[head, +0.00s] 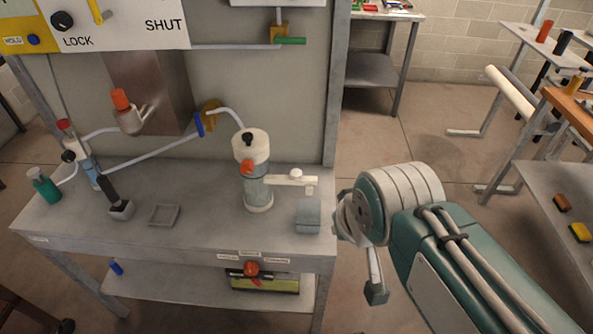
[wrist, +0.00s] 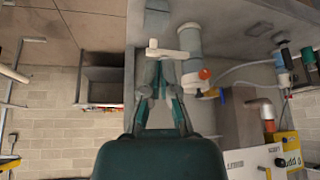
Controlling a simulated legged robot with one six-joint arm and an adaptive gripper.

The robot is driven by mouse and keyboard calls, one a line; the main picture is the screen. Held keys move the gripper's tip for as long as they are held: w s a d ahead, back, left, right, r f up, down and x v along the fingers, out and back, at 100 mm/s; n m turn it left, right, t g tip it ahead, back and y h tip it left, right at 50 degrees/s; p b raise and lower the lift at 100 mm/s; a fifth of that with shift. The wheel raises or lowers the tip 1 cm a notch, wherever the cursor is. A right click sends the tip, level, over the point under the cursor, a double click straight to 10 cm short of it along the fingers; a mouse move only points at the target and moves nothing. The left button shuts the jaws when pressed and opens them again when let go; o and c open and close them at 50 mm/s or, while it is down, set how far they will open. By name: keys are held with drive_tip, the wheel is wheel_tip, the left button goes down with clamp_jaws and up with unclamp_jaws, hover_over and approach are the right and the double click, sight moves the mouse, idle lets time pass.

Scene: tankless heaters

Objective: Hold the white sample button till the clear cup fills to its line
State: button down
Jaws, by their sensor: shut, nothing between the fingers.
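A clear-walled cylinder with a white cap (head: 257,190) stands upright on the grey bench, and it also shows in the wrist view (wrist: 188,42). A white side arm (head: 285,179) reaches right from it, with a small white button-like end (head: 311,181), also visible in the wrist view (wrist: 153,44). Below that end sits a grey-blue, cup-like thing (head: 308,216); I cannot make out a fill line or liquid in it. My gripper (wrist: 158,66) is shut and empty, its fingertips close to the white end in the wrist view; contact cannot be told.
A red-orange knob (head: 247,167) is on the cylinder. Pipes, a blue lever (head: 199,124) and a green bottle (head: 46,185) stand left.

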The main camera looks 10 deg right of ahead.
drive_tip(key=w+a+m+y, duration=0.2)
drive_tip(key=w+a+m, duration=0.1)
drive_tip(key=w+m, duration=0.25)
drive_tip(key=m+t+y, duration=0.2)
drive_tip(key=m+t, duration=0.1)
drive_tip(key=m, duration=1.4)
hover_over(298, 173)
wheel_tip(298, 173, down, 2)
drive_tip(key=f, duration=0.1)
drive_tip(key=shift+r, duration=0.25)
drive_tip(key=shift+n, duration=0.25)
drive_tip(key=shift+f, duration=4.45)
drive_tip(key=shift+f, duration=0.15)
drive_tip(key=shift+f, duration=0.15)
